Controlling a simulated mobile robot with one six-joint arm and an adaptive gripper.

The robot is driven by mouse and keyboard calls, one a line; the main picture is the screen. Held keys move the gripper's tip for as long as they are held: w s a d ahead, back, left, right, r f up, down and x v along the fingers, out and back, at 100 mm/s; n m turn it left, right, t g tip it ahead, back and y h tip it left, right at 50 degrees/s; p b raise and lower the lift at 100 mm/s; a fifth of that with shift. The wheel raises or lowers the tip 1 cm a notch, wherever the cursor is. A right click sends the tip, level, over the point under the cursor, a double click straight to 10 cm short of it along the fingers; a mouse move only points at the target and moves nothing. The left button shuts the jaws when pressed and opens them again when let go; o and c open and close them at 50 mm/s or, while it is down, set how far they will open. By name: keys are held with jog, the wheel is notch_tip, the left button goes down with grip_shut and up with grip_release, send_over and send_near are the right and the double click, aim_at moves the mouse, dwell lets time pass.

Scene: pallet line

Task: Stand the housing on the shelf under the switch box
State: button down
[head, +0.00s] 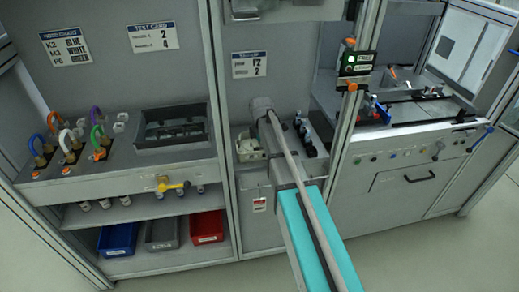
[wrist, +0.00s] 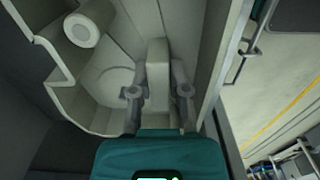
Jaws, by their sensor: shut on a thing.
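The housing (wrist: 70,75) is a pale cream, hollow shell with a curved, stepped rim and a short round stub inside. It fills the upper left of the wrist view. My gripper (wrist: 158,92) has one finger on each side of its upright pale rib and is shut on it. In the head view a pale part of the housing (head: 249,147) shows left of my arm, low in the middle bay; my arm hides the rest. I cannot tell whether it touches the shelf. A small dark box with a green light (head: 356,63) is on the post; I cannot tell if it is the switch box.
Several dark parts (head: 310,135) stand right of my arm. The left bay holds coloured hose loops, a grey tray (head: 175,138) and blue, grey and red bins (head: 207,227) below. A frame post (head: 345,120) stands close on the right, before a workbench.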

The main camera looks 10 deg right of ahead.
jog(key=shift+f, duration=0.1)
jog(key=c, duration=0.6)
grip_release()
jog(key=shift+r, duration=0.2)
notch_tip(320, 180, up, 12)
jog(key=p, duration=1.2)
jog(key=shift+s+f, duration=0.1)
jog(key=s+m, duration=1.8)
jog(key=s, duration=0.5)
jog(key=shift+s, duration=0.35)
